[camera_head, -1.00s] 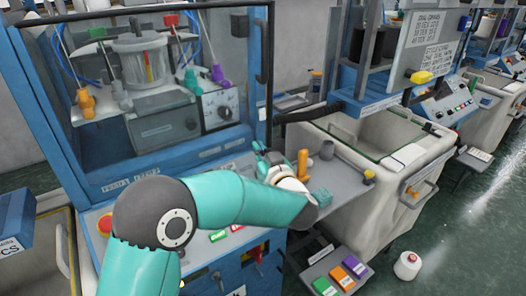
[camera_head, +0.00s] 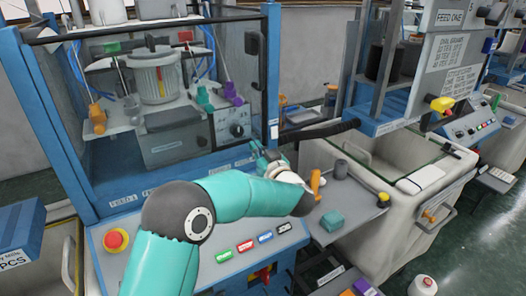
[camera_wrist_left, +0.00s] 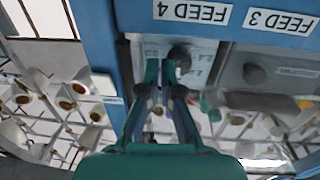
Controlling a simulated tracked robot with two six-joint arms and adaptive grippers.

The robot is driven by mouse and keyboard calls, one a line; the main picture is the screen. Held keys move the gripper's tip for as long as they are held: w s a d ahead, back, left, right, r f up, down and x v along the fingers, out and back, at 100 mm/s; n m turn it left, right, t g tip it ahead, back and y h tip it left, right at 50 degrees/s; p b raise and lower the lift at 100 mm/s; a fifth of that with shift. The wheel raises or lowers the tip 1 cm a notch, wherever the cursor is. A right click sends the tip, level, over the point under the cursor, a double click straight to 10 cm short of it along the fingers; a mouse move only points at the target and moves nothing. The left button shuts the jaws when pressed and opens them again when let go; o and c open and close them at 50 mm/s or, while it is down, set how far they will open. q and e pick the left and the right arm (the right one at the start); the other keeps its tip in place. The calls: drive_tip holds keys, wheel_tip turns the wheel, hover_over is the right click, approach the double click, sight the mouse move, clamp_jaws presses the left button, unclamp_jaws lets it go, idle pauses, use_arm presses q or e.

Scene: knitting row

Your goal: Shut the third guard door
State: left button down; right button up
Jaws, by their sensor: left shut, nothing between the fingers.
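A glazed guard door (camera_head: 150,33) with a dark frame fronts the blue machine in the head view. Its black handle (camera_head: 252,43) shows near the upper right corner. I cannot tell from the frames which door counts as the third, nor how far it stands open. My left gripper (camera_head: 258,150) is shut and empty, low by the right end of the machine's blue sill, below the handle. In the left wrist view its fingers (camera_wrist_left: 165,80) are together in front of a pale panel. Upside-down FEED 4 (camera_wrist_left: 190,13) and FEED 3 (camera_wrist_left: 279,20) labels are close by. My right gripper is not in view.
To the right, a grey shelf (camera_head: 352,207) holds an orange piece (camera_head: 316,182) and a teal block (camera_head: 331,221). A white bin (camera_head: 385,235) stands beyond it.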

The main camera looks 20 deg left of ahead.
use_arm(q)
drive_tip(key=shift+a, duration=0.35)
drive_tip(key=w+d+b+v, duration=0.1)
drive_tip(key=b+v, duration=0.2)
drive_tip(key=v, duration=1.1)
drive_tip(key=shift+d, duration=0.25)
